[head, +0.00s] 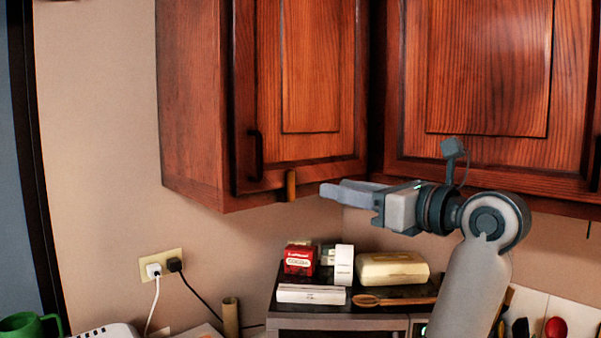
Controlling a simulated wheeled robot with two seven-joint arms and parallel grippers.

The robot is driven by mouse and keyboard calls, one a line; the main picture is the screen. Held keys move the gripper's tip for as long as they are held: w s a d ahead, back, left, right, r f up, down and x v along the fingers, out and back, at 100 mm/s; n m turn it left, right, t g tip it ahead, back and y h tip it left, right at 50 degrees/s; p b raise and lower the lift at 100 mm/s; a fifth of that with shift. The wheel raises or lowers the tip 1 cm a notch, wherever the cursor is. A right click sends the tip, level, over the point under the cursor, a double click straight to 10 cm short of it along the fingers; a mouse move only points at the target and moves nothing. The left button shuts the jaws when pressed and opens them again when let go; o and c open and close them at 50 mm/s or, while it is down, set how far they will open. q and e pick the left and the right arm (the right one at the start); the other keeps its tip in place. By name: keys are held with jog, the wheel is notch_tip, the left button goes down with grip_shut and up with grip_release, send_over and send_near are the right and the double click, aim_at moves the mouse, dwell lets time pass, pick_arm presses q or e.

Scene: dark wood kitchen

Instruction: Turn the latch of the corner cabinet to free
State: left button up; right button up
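The corner cabinet (318,70) hangs at the upper middle in the head view, its dark wood door closed. A small brown-gold latch (291,185) stands upright at the door's bottom edge, right of the dark door handle (256,155). Nothing shows held.
Another wall cabinet (490,70) adjoins on the right. Below my arm, a dark shelf top (390,292) holds a red cocoa box (299,259), a cream container (392,268) and a wooden spoon (395,300). An outlet (160,265) with plugs is on the left wall.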

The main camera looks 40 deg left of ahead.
aim_at(293, 179)
pick_arm(q)
jog(key=a+p, duration=0.1)
jog(key=a, duration=0.2)
jog(key=a+p, duration=0.2)
jog(key=a, duration=0.1)
jog(key=a+p, duration=0.2)
jog(key=a, duration=0.2)
jog(key=shift+w+r, duration=0.15)
jog(key=shift+w, duration=0.25)
jog(key=shift+a, duration=0.8)
jog(key=shift+w, duration=0.1)
grip_shut()
